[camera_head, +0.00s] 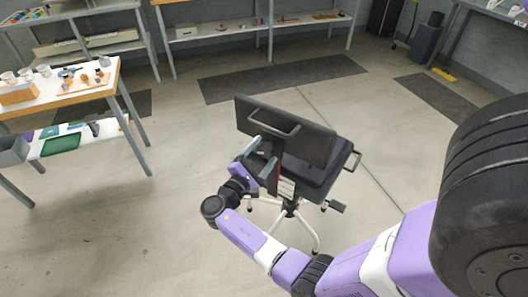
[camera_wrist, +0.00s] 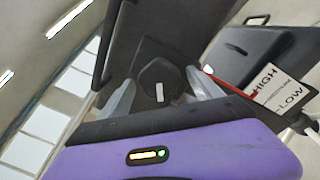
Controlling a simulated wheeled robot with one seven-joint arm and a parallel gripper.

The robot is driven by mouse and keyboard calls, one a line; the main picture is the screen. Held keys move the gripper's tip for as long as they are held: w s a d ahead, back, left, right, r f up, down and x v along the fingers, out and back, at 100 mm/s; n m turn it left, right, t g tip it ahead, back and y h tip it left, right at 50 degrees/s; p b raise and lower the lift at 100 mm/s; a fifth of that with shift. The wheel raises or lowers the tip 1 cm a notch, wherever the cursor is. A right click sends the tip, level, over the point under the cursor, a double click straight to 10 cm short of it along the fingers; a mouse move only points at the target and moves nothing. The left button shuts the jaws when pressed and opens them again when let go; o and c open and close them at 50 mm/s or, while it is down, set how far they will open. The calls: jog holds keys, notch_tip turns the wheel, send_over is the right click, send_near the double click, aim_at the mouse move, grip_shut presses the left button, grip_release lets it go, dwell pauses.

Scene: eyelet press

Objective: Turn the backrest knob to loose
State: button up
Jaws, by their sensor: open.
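A chair with a black backrest (camera_head: 290,125) and a dark seat (camera_head: 318,178) stands in the middle of the floor. In the wrist view the backrest knob (camera_wrist: 158,76) is black and many-sided with a white mark pointing down the picture. My gripper (camera_head: 262,158) is beside the back of the backrest, and in the wrist view my gripper (camera_wrist: 162,88) is open. Its two pale fingers appear on either side of the knob; I cannot tell whether they touch it. In the head view the knob cannot be made out.
A handle (camera_head: 275,124) sticks out from the backrest. A workbench (camera_head: 75,95) stands at left. The floor around the chair is clear.

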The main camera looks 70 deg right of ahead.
jog(key=b+v, duration=0.1)
jog(key=v, duration=0.6)
dwell(0.5)
